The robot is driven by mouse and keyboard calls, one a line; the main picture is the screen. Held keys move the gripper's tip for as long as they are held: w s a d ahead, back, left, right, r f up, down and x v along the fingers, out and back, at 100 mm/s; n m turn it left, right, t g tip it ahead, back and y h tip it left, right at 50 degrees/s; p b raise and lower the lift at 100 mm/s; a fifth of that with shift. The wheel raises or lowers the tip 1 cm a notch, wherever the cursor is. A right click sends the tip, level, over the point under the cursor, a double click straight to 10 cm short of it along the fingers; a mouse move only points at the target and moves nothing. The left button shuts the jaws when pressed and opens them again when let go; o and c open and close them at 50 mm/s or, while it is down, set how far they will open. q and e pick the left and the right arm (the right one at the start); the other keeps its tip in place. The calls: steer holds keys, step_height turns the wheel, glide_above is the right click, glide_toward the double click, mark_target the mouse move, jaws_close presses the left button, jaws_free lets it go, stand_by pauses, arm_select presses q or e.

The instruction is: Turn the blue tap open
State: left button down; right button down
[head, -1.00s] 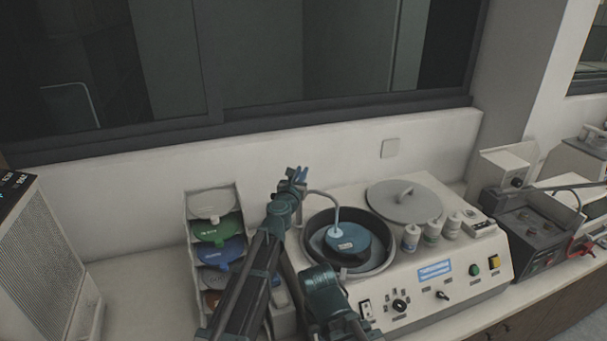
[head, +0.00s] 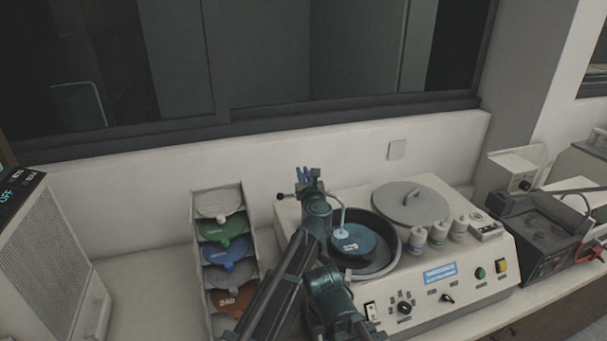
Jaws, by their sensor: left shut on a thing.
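My left gripper (head: 309,177) is at the back left of the polishing machine (head: 465,270), beside the bowl. It is shut on the blue tap (head: 303,171), of which only small blue parts show between and above the jaws. The rest of the tap is hidden by the gripper and wrist. A short dark lever with a round knob (head: 281,196) sticks out to the left of the gripper. The curved spout (head: 342,208) reaches from behind the gripper over the blue disc (head: 352,240) in the bowl. No water can be made out. My right gripper is not in view.
A rack with coloured discs (head: 226,230) stands left of the arm. A round grey lid (head: 410,204) and several small bottles (head: 438,233) sit right of the bowl. A vented box (head: 50,265) stands at far left. The wall and window ledge are close behind.

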arm_select(q)
steer(key=c, duration=0.9)
jaws_free()
